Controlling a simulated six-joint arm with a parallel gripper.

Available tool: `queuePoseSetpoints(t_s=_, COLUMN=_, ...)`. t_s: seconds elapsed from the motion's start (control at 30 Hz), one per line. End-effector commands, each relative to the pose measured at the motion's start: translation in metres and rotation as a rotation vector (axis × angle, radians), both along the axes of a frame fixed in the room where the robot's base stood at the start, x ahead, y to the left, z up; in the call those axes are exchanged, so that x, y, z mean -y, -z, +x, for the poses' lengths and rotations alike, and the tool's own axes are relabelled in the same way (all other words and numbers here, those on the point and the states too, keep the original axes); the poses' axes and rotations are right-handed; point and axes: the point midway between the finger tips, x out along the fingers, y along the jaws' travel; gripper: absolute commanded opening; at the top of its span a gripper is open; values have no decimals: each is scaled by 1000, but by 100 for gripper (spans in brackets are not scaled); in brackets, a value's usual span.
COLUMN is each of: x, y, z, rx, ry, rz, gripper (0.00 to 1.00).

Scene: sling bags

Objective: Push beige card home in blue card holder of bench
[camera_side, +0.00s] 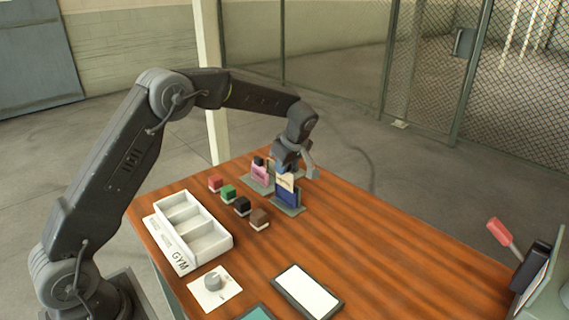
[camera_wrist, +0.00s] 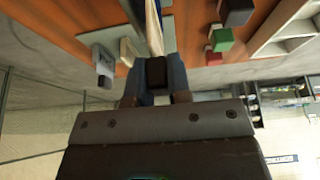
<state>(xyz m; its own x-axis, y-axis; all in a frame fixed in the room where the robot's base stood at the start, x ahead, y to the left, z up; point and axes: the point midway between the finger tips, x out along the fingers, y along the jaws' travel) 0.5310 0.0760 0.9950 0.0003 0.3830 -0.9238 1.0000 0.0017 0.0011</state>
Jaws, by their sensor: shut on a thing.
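The beige card (camera_side: 286,181) stands upright in the blue card holder (camera_side: 287,197), its upper part showing above the blue. The holder stands on a grey base near the far edge of the bench (camera_side: 370,240). In the wrist view the card (camera_wrist: 154,38) shows nearly edge-on just beyond my gripper's fingers (camera_wrist: 156,76). How deep the card sits inside the holder is hidden.
A pink holder (camera_side: 260,175) stands close on the left. Several small blocks, one of them green (camera_side: 228,192), lie in front. A white divided tray (camera_side: 190,228), a knob plate (camera_side: 214,286) and a white-screened tablet (camera_side: 307,291) are nearer. The bench's right side is mostly clear.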

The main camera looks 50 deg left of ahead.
Motion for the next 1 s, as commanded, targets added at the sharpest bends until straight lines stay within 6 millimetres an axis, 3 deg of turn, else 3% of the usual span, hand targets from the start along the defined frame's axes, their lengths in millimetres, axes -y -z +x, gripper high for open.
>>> queuePoseSetpoints(t_s=1.0, x=0, y=25, z=0, rx=-2, ry=0, rz=0, gripper=0)
